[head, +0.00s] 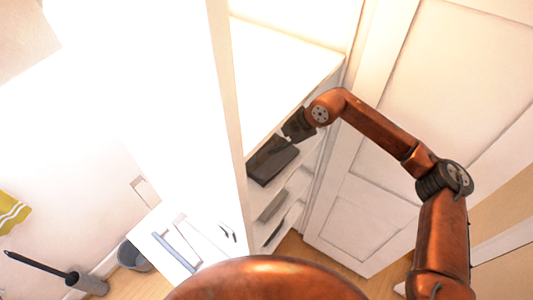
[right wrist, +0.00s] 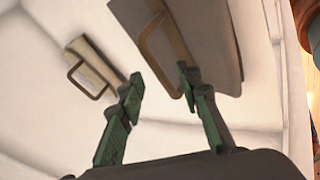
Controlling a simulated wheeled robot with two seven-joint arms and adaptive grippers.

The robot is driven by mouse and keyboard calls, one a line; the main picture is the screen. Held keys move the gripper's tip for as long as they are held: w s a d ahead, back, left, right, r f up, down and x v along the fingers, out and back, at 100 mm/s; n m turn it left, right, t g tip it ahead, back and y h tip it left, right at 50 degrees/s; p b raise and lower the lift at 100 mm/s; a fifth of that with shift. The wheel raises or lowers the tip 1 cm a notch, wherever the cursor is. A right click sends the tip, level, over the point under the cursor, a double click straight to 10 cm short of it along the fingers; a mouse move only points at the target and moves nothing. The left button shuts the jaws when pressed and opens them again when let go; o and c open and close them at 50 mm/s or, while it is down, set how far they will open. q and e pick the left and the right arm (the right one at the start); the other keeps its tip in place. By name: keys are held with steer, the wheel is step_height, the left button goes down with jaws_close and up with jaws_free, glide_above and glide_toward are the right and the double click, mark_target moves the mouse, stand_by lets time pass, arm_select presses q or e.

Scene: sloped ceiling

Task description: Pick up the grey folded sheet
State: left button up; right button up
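A dark grey, flat, folded-looking item (head: 272,160) lies on an upper shelf inside the open cupboard in the head view; I take it for the grey folded sheet. My right gripper (head: 298,125) is just above its far right end. In the right wrist view, my right gripper (right wrist: 158,80) has its two green fingers apart, with nothing held between them. A grey-brown flat item (right wrist: 212,45) with a brown loop lies beyond the right finger, probably the same sheet. I cannot tell whether that finger touches it. My left gripper is not in view.
Lower shelves hold another grey item (head: 272,206). A paler item (right wrist: 92,70) with a brown loop lies at the left in the right wrist view. The panelled door (head: 370,200) stands right of the shelves. A grey bin (head: 133,256) stands at lower left.

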steer(key=shift+w+a+f, duration=0.15)
steer(key=shift+a+f, duration=0.1)
steer(key=shift+f, duration=0.25)
steer(key=shift+c, duration=0.4)
jaws_close()
